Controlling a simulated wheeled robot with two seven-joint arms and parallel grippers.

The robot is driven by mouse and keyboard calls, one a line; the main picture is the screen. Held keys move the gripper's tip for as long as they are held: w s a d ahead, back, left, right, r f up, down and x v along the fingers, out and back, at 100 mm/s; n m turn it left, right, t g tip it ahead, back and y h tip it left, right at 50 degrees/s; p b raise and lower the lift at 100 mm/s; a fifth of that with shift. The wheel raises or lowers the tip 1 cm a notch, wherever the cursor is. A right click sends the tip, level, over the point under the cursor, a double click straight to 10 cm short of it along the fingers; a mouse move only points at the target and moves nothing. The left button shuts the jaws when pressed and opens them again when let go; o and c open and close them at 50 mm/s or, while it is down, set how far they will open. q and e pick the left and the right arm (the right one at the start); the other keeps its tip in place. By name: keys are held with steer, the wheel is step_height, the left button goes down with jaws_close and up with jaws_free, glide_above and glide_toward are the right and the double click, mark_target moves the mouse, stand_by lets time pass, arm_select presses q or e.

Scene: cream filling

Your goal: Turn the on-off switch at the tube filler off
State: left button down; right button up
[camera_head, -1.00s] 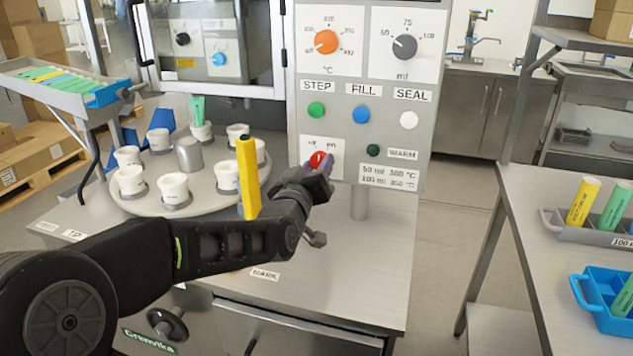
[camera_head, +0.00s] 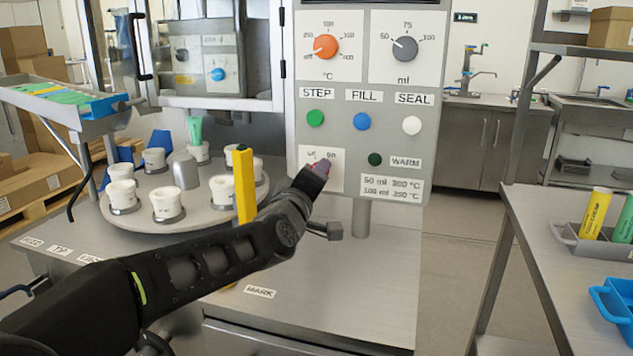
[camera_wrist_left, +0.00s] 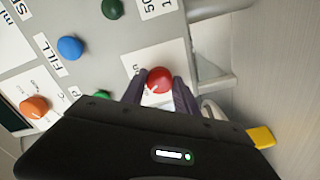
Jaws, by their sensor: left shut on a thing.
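The on-off switch is a red round knob (camera_wrist_left: 159,79) on a white plate (camera_head: 309,178) low on the grey control panel of the tube filler. In the left wrist view the knob sits between the two purple-grey fingers of my left gripper (camera_wrist_left: 160,92), with a finger on each side. In the head view the left gripper (camera_head: 321,168) is at the plate and mostly hides the knob. The "on" label shows just above the fingers. The exact angle of the knob's pointer is hard to tell. My right gripper is in neither view.
Above the switch are an orange dial (camera_head: 325,47), a grey dial (camera_head: 404,48) and green, blue and white buttons. A dark green lamp (camera_head: 375,159) is just right of it.

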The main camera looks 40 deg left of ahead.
arm_select(q)
steer(key=c, duration=0.9)
jaws_free()
steer(key=shift+c, duration=0.2)
steer(key=v, duration=0.7)
steer(key=shift+s+d, duration=0.15)
steer(key=shift+s, duration=0.2)
